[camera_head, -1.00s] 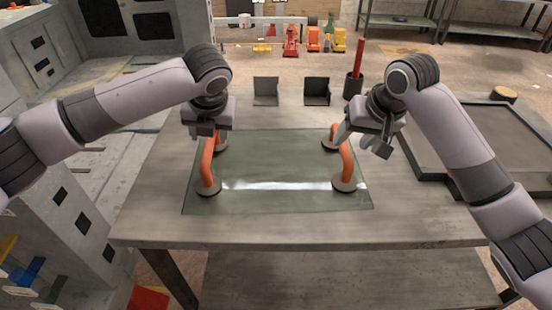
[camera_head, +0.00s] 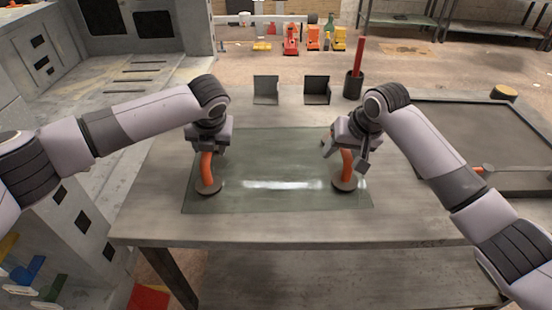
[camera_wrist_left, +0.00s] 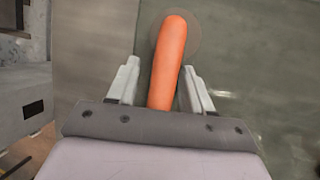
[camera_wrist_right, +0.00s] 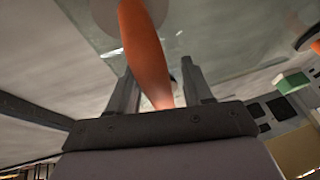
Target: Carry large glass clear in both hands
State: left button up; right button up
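The large clear glass pane (camera_head: 275,196) lies flat on the grey table. An orange suction-cup handle stands at each side of it, the left handle (camera_head: 207,170) and the right handle (camera_head: 346,166). My left gripper (camera_head: 206,146) is over the left handle; in the left wrist view that handle (camera_wrist_left: 168,60) lies between the two open fingers (camera_wrist_left: 160,85), with gaps on both sides. My right gripper (camera_head: 345,148) is at the right handle; in the right wrist view the handle (camera_wrist_right: 143,50) lies between its open fingers (camera_wrist_right: 160,85). The far ends of both handles are hidden in the head view.
Two dark angled brackets (camera_head: 266,90) (camera_head: 317,91) and a dark cup (camera_head: 353,84) with a red stick stand at the table's back. A dark-framed tray (camera_head: 470,130) lies to the right. The table's front strip is clear.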

pick_arm(q)
grip_shut()
pick_arm(e)
grip_shut()
pick_arm(q)
jog(key=shift+r, duration=0.1)
pick_arm(e)
jog(key=shift+d, duration=0.1)
dwell(0.7)
pick_arm(q)
jog(key=shift+w+r, duration=0.15)
jog(key=shift+w, duration=0.05)
pick_arm(e)
jog(key=shift+w+r, duration=0.2)
